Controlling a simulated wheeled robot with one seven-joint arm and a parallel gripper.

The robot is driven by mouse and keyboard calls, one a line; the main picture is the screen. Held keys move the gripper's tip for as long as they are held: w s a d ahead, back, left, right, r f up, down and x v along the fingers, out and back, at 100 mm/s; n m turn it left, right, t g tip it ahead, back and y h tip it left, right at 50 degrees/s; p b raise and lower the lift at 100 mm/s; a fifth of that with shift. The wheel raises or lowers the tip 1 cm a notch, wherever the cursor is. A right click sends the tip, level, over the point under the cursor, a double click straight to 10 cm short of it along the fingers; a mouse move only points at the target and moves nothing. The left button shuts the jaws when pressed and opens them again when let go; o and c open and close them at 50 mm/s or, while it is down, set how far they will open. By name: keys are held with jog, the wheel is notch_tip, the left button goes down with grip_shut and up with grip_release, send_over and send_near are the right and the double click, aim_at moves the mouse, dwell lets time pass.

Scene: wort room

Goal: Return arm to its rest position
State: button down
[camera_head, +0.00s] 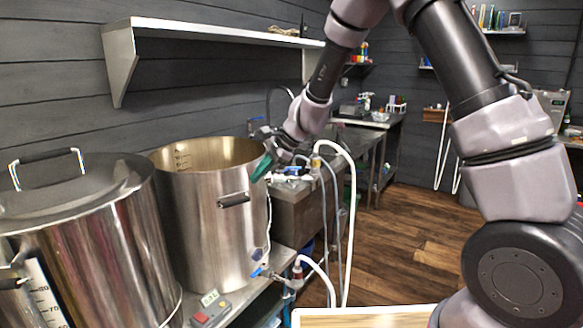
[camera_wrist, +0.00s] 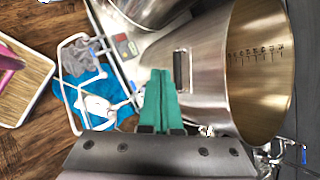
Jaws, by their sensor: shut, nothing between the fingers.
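My arm reaches from the right side of the head view toward the middle, bent over the floor. My gripper (camera_head: 262,168) with green fingers is beside the rim of the open steel pot (camera_head: 215,225), at its right edge. In the wrist view the two green fingers (camera_wrist: 162,88) are together, with nothing between them. The pot (camera_wrist: 215,75) lies just behind and right of the fingers there. I cannot tell whether the fingers touch the rim.
A lidded steel pot (camera_head: 95,255) stands at the left. A wall shelf (camera_head: 215,32) hangs above the pots. White hoses (camera_head: 351,200) run down right of my gripper. A wooden board with a pale rim (camera_head: 365,318) is at the bottom. The wooden floor (camera_head: 410,245) shows bare space.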

jog(key=s+d+r+n+t, duration=0.1)
jog(key=s+d+r+n, duration=0.15)
jog(key=d+r, duration=0.6)
jog(key=s+d+r+n+t, duration=0.15)
jog(key=s+d+r, duration=0.25)
jog(key=d+r, duration=0.45)
jog(key=s+d+r+n+t+h, duration=0.1)
jog(key=s+d+r+h, duration=0.1)
jog(key=s+d, duration=0.6)
jog(key=s+d+r+n+t+h, duration=0.2)
jog(key=s+d+r+h, duration=0.1)
jog(key=s+d, duration=0.5)
jog(key=shift+s+d+r+h, duration=0.15)
jog(key=shift+d+r+h, duration=0.2)
jog(key=shift+d, duration=0.4)
jog(key=shift+f, duration=0.1)
